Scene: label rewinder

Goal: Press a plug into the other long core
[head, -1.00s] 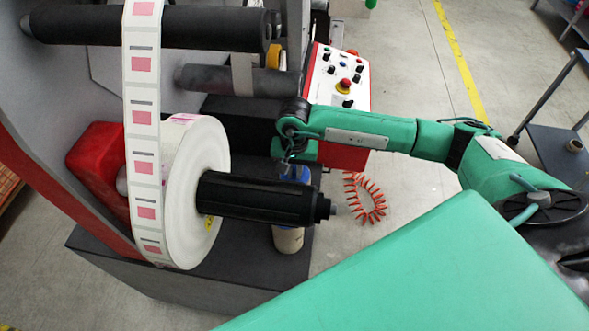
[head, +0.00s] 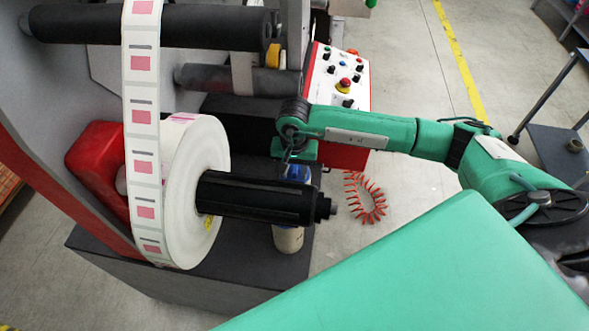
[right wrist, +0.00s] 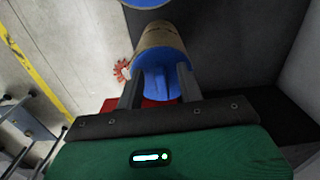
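My right gripper (right wrist: 160,90) points down at the near end of a brown core (right wrist: 160,38) in the right wrist view. A blue plug (right wrist: 163,80) shows at that end, between the two spread fingers. I cannot tell whether the fingers touch it or how deep it sits. In the head view, blue (head: 297,172) shows just under my right gripper, and the pale lower end of the core (head: 288,238) shows below the black shaft, which hides its middle. The fingers are mostly hidden there. My left gripper is not in view.
The black shaft (head: 265,200) with a white label roll (head: 205,200) juts out in front of the core. The control panel (head: 338,75) stands behind my right arm. A coiled orange hose (head: 367,198) is to the right. Another blue round thing (right wrist: 145,3) is cut off at the wrist view's top.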

